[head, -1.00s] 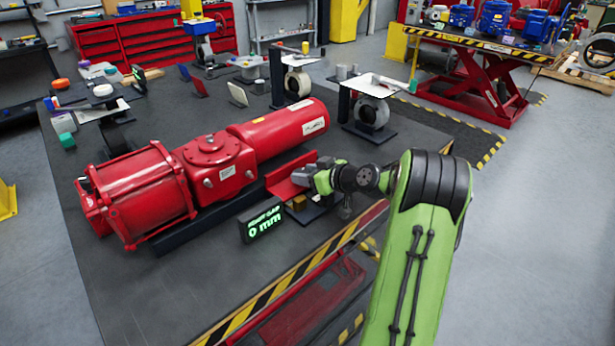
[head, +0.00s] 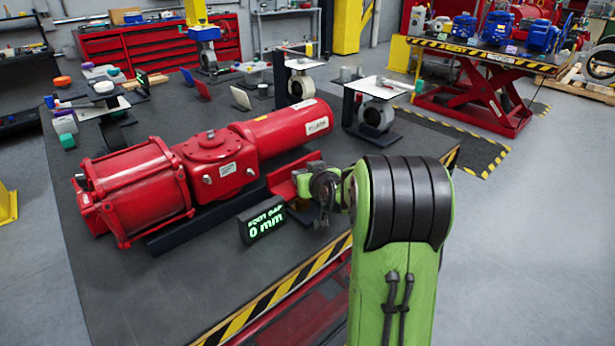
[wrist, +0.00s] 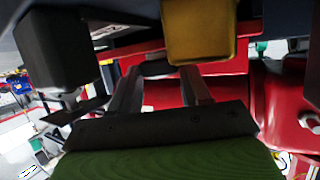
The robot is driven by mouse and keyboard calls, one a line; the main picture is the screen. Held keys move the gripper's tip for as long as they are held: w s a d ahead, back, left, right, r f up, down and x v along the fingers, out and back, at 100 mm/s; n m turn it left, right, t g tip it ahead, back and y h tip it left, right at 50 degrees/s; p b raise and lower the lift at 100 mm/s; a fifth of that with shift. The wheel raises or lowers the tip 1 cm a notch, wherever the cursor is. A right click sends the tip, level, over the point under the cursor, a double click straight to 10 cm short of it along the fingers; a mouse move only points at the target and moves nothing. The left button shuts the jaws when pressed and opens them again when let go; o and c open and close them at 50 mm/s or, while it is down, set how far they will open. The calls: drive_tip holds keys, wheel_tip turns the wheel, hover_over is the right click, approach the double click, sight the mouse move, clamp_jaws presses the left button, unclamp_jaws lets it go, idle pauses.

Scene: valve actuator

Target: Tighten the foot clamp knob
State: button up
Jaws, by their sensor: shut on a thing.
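The red valve actuator (head: 210,165) lies on the dark table, with a red bracket (head: 283,186) near its right end. My gripper (head: 322,192) is beside that bracket, partly hidden by my green arm. In the wrist view, my gripper's dark fingers (wrist: 160,80) are shut on a dark piece, seemingly the foot clamp knob (wrist: 156,68), mostly hidden between them. A brass-coloured block (wrist: 200,32) is just beyond the fingers. The foot gap display (head: 262,221) stands left of my gripper and reads 0 mm.
A black-and-yellow striped edge (head: 270,300) runs along the table front. Small stands with valve parts (head: 372,112) are behind my arm. In the wrist view, a dark block (wrist: 55,48) is close on the left. Open floor is at the right.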

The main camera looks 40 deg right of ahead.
drive_tip(key=o, duration=1.1)
drive_tip(key=shift+c, duration=0.2)
drive_tip(key=p+v, duration=0.1)
drive_tip(key=v, duration=1.4)
drive_tip(key=shift+s+r, duration=0.25)
drive_tip(key=shift+s, duration=0.05)
